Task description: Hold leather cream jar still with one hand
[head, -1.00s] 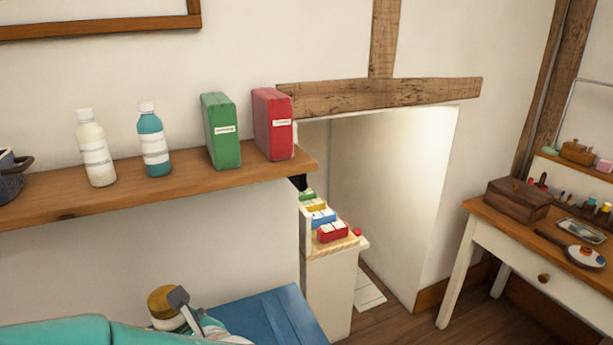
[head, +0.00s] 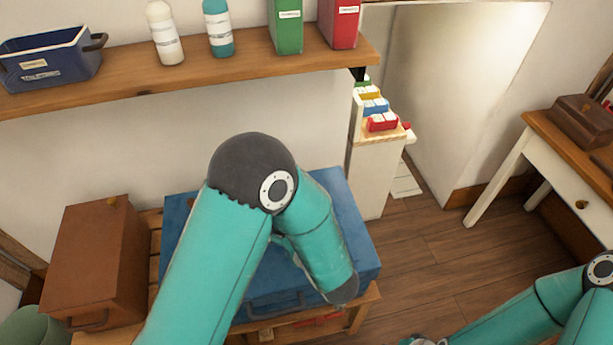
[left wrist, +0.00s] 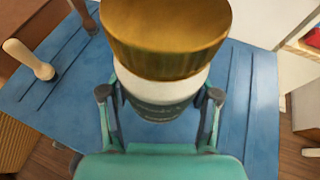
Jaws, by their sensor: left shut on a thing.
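The leather cream jar (left wrist: 165,45) has a brownish-gold lid and a white and dark body. In the left wrist view it is between the two fingers of my left gripper (left wrist: 160,97), which is shut on its body below the lid. The jar is above the blue chest top (left wrist: 250,110); whether its base touches the chest is hidden. In the head view my left arm (head: 215,240) covers the jar and the left gripper. My right arm (head: 530,315) shows at the lower right, but its gripper is out of view.
The blue chest (head: 345,215) stands on a wooden slatted rack beside a brown box (head: 95,260). The wall shelf (head: 200,75) above holds bottles, boxes and a blue bin (head: 50,60).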

